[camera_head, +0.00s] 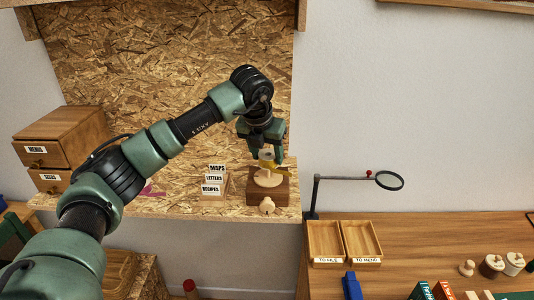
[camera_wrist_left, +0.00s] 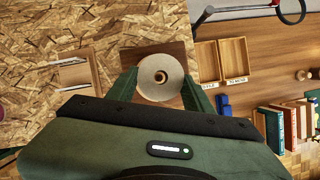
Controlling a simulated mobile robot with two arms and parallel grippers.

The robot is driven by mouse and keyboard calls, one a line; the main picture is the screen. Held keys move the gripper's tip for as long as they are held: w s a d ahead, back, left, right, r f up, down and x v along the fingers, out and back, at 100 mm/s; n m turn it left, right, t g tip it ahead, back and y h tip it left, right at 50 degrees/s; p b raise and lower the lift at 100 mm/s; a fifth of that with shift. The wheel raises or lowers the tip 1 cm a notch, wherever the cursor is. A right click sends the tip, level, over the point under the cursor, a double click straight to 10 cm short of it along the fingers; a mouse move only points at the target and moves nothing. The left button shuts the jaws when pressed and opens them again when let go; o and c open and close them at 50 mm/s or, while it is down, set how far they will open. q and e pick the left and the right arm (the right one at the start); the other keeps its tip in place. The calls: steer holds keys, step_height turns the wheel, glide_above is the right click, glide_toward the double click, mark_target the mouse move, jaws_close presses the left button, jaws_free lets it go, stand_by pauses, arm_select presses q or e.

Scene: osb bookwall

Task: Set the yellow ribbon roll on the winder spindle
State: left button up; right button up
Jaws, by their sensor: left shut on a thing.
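The yellow ribbon roll (camera_head: 266,156) is between the fingers of my left gripper (camera_head: 264,152), which is shut on it. In the left wrist view the roll (camera_wrist_left: 147,85) shows its pale face and central hole, with a finger of my left gripper (camera_wrist_left: 160,92) on either side. The winder (camera_head: 262,191) is a brown wooden block with a pale round plate and a front knob, directly below the roll. The spindle is hard to make out; I cannot tell whether the roll surrounds it. My right gripper is out of view.
Labelled card holders (camera_head: 212,183) stand left of the winder on the chipboard shelf. Wooden drawers (camera_head: 58,138) are farther left. A magnifier on a dark arm (camera_head: 345,178) stands right, by two trays (camera_head: 343,240) and several small objects.

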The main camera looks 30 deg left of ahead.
mark_target(267, 165)
arm_select(q)
steer(key=shift+f+b, duration=1.35)
steer(key=shift+f, duration=0.45)
stand_by(0.7)
steer(key=o, duration=1.4)
steer(key=shift+o, duration=0.2)
steer(key=shift+r, duration=0.1)
steer(key=shift+r+p, duration=2.85)
steer(key=shift+r, duration=1.6)
